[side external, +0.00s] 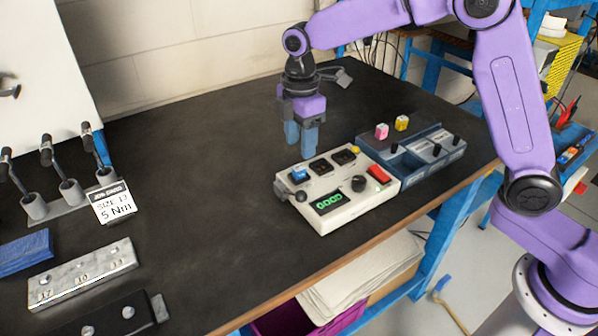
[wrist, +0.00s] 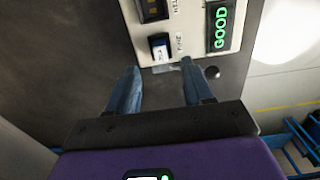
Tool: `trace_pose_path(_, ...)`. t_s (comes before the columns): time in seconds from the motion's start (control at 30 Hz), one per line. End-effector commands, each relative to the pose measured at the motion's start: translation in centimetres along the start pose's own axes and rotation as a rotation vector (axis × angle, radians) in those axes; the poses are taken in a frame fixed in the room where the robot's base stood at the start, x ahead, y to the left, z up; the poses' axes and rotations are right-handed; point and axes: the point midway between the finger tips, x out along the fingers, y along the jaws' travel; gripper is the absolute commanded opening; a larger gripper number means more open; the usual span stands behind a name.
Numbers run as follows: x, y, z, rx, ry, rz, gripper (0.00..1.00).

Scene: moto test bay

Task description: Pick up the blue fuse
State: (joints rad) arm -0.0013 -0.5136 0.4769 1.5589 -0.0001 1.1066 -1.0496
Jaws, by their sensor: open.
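The blue fuse (side external: 299,174) sits in the left slot of the white tester box (side external: 345,212). My gripper (side external: 300,148) is open and empty, pointing down above and slightly behind the fuse in the side view. In the wrist view its two blue fingers (wrist: 160,66) are spread, roughly lined up to either side of the fuse. Nothing is between the fingers.
The tester carries a green display (side external: 328,201) reading GOOD, a black knob and a red button (side external: 380,174). A blue-grey box (side external: 432,153) with a pink fuse (side external: 381,131) and a yellow fuse (side external: 402,123) stands to its right. Tools and metal blocks lie far left; the middle table is clear.

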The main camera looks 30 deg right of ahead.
Motion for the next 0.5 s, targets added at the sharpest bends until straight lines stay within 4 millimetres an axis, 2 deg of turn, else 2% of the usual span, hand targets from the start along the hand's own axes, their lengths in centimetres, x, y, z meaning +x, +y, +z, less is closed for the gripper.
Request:
trace_pose_path(0.27, 1.9, 0.0, 0.1, 0.001, -0.001, -0.002, 0.51)
trace_pose_path(0.5, 5.2, -0.1, 0.2, 0.001, -0.001, -0.002, 0.51)
